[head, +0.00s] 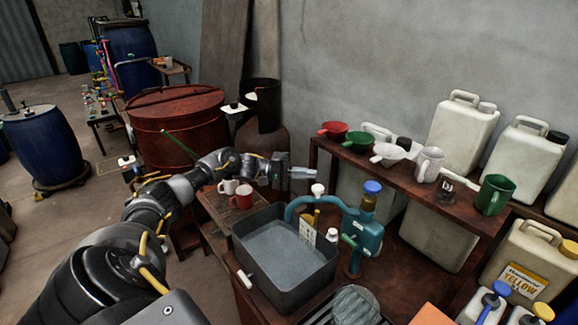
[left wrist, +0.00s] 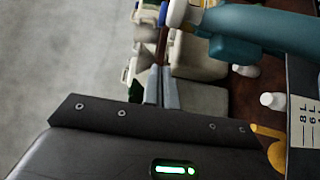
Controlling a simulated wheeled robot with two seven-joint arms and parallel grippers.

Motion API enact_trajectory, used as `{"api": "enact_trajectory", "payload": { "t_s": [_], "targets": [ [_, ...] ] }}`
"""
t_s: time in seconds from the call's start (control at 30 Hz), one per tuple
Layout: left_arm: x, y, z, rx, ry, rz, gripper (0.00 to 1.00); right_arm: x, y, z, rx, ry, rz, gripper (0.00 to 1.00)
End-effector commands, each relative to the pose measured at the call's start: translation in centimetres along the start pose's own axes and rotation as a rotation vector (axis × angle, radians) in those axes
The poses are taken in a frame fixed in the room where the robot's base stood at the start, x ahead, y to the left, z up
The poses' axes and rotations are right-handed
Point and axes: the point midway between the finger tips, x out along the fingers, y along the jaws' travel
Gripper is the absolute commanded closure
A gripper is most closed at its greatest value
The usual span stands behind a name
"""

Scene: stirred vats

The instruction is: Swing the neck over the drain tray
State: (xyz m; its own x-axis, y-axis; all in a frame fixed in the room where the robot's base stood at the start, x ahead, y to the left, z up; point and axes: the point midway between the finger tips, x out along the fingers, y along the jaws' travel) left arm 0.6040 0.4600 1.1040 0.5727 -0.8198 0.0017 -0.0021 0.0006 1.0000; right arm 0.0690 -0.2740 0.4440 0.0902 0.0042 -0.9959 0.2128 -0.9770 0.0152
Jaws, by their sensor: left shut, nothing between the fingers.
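A teal dispenser (head: 364,236) with a blue cap stands right of a dark grey basin. Its curved neck (head: 299,203), with a white knob (head: 318,189) on top, reaches left over the basin's far right corner. The neck also crosses the upper right of the left wrist view (left wrist: 262,22). A slatted surface, probably the drain tray (head: 318,317), shows at the bottom edge, partly cut off, with a ribbed greenish vessel on it. My left gripper (head: 312,173) is shut and empty, above and behind the neck, apart from it; its fingers show in the left wrist view (left wrist: 160,72). My right gripper is out of view.
The basin (head: 284,285) holds greyish liquid. Two mugs (head: 236,193) stand behind it on a wooden surface. A red drum (head: 178,120) and a blue drum (head: 42,145) stand at left.

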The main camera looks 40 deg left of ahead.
Motion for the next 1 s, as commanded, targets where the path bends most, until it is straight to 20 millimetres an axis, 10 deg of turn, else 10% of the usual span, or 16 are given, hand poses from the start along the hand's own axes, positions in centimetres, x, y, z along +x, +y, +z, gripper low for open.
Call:
{"api": "enact_trajectory", "payload": {
  "t_s": [0.4, 1.0],
  "targets": [
    [0.5, 0.0, 3.6, -0.002, 0.0, -0.003, 1.0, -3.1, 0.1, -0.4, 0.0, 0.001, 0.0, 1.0],
    [2.0, -0.1, 3.4, -0.001, 0.007, 0.001, 1.0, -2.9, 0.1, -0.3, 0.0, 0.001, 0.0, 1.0]
  ]
}}
